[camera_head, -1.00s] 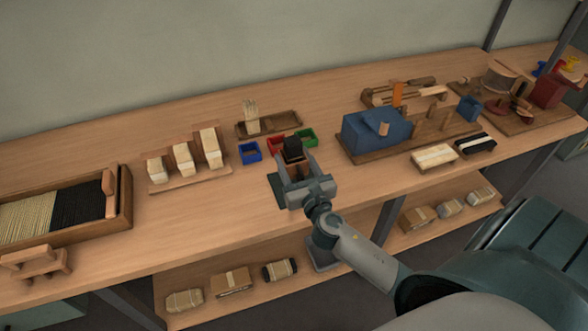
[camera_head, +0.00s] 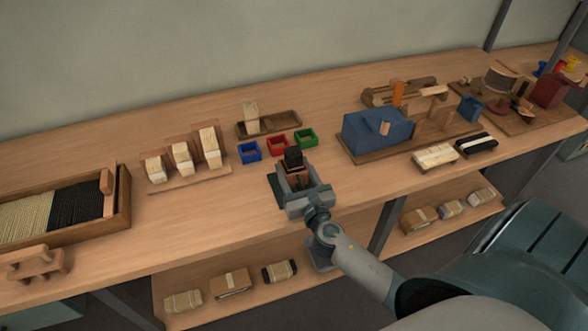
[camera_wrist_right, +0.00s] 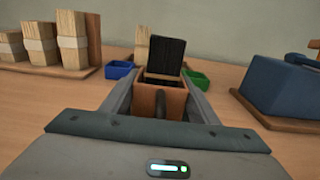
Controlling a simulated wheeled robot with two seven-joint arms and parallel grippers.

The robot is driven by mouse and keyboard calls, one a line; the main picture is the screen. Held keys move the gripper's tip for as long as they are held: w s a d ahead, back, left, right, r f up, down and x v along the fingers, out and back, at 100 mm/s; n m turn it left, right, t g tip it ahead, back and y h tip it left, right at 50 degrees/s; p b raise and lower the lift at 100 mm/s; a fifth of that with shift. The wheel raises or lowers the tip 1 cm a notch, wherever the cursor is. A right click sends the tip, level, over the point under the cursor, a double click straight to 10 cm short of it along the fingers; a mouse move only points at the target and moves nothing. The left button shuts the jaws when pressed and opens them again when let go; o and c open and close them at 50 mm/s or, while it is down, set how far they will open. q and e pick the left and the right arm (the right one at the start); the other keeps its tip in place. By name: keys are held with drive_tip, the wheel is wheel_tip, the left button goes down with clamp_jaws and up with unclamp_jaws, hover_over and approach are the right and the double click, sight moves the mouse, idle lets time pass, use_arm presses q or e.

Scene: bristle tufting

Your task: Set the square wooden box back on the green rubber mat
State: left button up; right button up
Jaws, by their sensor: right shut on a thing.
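The square wooden box (camera_head: 297,178) is brown, with a black bristle bundle (camera_head: 293,157) standing up out of it. My right gripper (camera_head: 298,185) is shut on the box, with a finger on each side. The right wrist view shows the box (camera_wrist_right: 150,100) between the fingers and the black bundle (camera_wrist_right: 166,56) rising above it, roughly upright. The green rubber mat (camera_head: 275,189) shows as a dark patch left of the box; the gripper and box hide the rest. I cannot tell whether the box touches the mat. My left gripper is not in view.
Small blue (camera_head: 249,151), red (camera_head: 278,146) and green (camera_head: 306,138) bins stand just behind the box. A blue machine (camera_head: 372,133) on a wooden base is to the right. A stand of pale bundles (camera_head: 190,182) is to the left. Bench between stand and mat is clear.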

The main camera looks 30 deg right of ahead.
sight(303, 189)
drive_tip(key=shift+f, duration=0.1)
drive_tip(key=o, duration=1.1)
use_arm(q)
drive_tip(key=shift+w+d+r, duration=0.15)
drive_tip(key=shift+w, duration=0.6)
use_arm(e)
drive_tip(key=shift+o, duration=0.2)
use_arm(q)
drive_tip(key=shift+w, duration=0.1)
use_arm(e)
drive_tip(key=shift+s+a, duration=0.1)
drive_tip(key=shift+s, duration=0.35)
drive_tip(key=b+v, duration=0.1)
drive_tip(key=v, duration=0.6)
drive_tip(key=b+v, duration=0.1)
drive_tip(key=v, duration=0.2)
drive_tip(key=shift+s, duration=0.55)
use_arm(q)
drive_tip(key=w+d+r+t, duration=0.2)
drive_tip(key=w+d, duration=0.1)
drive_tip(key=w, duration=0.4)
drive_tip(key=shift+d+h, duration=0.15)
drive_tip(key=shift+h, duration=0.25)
